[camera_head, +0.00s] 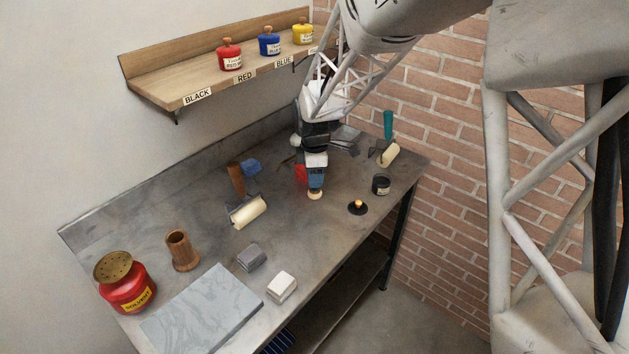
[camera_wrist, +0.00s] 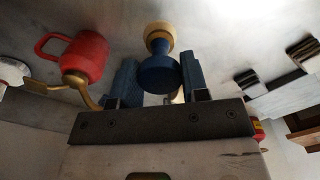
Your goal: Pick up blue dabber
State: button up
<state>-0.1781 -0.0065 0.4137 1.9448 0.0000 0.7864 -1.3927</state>
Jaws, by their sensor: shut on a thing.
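The blue dabber shows in the wrist view (camera_wrist: 158,72), with a blue knob, a narrow neck and a cream pad. It sits between the two blue fingers of my gripper (camera_wrist: 160,80), which is shut on it. In the head view my gripper (camera_head: 316,178) is over the right-hand part of the workbench. The dabber's cream pad (camera_head: 315,195) shows just below the fingers, while they hide most of its blue body. The pad is close to the bench top; I cannot tell whether it touches.
A red can (camera_wrist: 85,55) stands close to the gripper. A shelf (camera_head: 160,92) holds colour jars. Bench space before the gripper is clear.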

jog(key=s+d+r, duration=0.1)
jog(key=s+d, duration=0.1)
jog(key=s, duration=1.3)
jog(key=shift+s+d, duration=0.15)
jog(key=shift+d, duration=0.2)
jog(key=shift+r, duration=0.1)
jog(key=w+d+r, duration=0.2)
jog(key=w+d, duration=0.7)
jog(key=w, duration=0.1)
jog(key=w+d+r, duration=0.3)
jog(key=w+d, duration=0.6)
jog(key=w, duration=0.1)
jog(key=shift+r, duration=0.35)
jog(key=shift+f, duration=0.2)
jog(key=shift+f, duration=2.8)
jog(key=shift+f, duration=0.6)
